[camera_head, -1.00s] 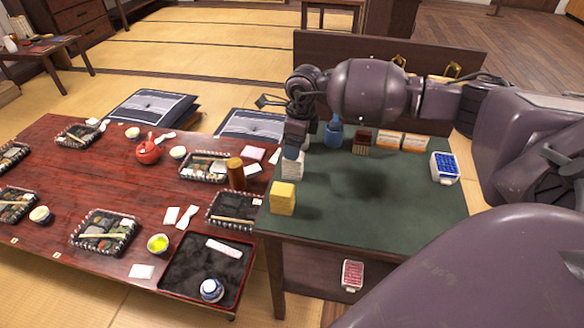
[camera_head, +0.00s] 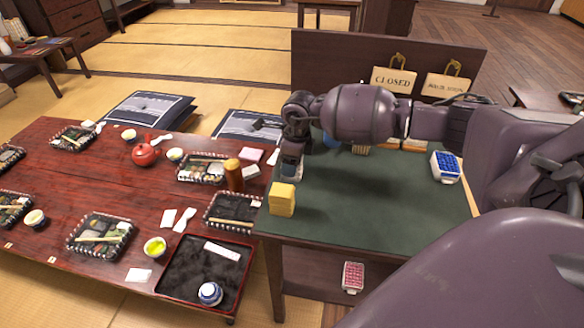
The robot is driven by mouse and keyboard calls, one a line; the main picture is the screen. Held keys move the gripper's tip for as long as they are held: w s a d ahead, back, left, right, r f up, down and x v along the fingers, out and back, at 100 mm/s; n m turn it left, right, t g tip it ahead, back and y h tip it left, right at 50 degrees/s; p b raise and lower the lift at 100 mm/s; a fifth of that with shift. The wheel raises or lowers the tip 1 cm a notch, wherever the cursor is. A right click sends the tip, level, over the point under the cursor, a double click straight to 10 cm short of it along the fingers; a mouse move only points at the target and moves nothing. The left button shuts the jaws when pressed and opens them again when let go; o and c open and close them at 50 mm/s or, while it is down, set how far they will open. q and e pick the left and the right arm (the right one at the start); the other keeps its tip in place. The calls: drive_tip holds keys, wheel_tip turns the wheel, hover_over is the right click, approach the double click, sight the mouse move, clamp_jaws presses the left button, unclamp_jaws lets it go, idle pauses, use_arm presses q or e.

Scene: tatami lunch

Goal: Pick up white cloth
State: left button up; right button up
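My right gripper (camera_head: 290,170) points down over the left part of the green-topped counter, just behind a yellow block. A little white shows around its fingertips, where the stack of white cloth stood in the earlier view. The gripper mostly hides that spot, so I cannot tell whether its fingers are open or shut on cloth. A white rolled cloth (camera_head: 222,251) lies in the black-and-red tray on the low table. My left gripper is not in view.
The yellow block (camera_head: 282,199) stands at the left edge of the green counter (camera_head: 350,205). A blue-and-white box (camera_head: 445,167) stands at the right. The counter's middle is clear. The red low table (camera_head: 130,185) holds bento trays, cups and a red teapot (camera_head: 144,154).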

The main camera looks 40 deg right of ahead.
drive_tip(key=c, duration=0.7)
drive_tip(key=shift+o, duration=0.2)
drive_tip(key=shift+r, duration=0.15)
wheel_tip(320, 180, up, 20)
drive_tip(key=p, duration=0.2)
drive_tip(key=shift+p, duration=0.3)
